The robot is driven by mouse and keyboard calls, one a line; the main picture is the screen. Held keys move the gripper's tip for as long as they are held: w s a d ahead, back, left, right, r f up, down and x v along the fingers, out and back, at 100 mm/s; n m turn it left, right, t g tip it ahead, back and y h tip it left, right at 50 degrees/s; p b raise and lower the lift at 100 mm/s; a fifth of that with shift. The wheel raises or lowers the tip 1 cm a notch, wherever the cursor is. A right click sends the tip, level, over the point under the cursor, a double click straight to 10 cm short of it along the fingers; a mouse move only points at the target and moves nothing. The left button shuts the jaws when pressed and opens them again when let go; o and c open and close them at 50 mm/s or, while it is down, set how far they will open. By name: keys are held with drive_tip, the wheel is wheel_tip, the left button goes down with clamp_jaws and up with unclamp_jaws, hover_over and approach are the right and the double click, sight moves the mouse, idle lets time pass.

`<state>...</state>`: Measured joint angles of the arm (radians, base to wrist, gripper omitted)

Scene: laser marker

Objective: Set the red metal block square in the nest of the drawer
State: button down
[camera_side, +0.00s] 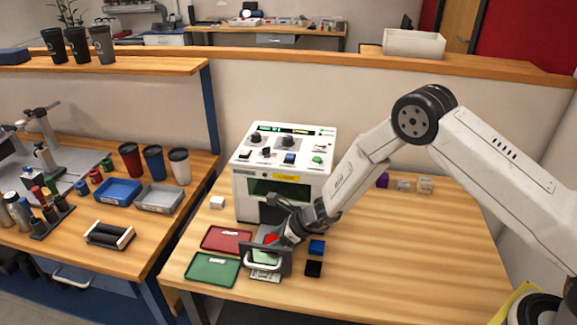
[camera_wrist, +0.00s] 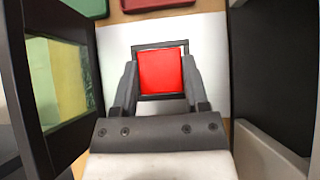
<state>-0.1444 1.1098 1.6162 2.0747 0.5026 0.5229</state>
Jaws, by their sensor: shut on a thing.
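The red metal block (camera_wrist: 162,71) is between the two fingers of my gripper (camera_wrist: 163,85) in the wrist view. My gripper is shut on it. In the wrist view the block lies within the dark square frame of the nest (camera_wrist: 160,44), on the pale drawer plate (camera_wrist: 116,40); its sides look about parallel to the frame. Whether it touches the nest floor cannot be told. In the side view the block (camera_side: 271,239) shows just behind the drawer front (camera_side: 265,259), which is pulled out from the white laser marker (camera_side: 284,178). The drawer front hides the nest there.
A red tray (camera_side: 226,240) and a green tray (camera_side: 212,269) lie left of the drawer. A blue block (camera_side: 317,247) and a black block (camera_side: 313,269) lie to its right. A white block (camera_side: 217,203) sits left of the machine.

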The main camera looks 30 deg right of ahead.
drive_tip(key=shift+f, duration=0.15)
drive_tip(key=shift+c, duration=0.5)
unclamp_jaws()
drive_tip(key=shift+r, duration=0.2)
drive_tip(key=shift+s+d+r, duration=0.2)
drive_tip(key=shift+d+r, duration=0.1)
drive_tip(key=shift+r, duration=0.1)
drive_tip(key=v, duration=1.1)
drive_tip(key=shift+s, duration=0.1)
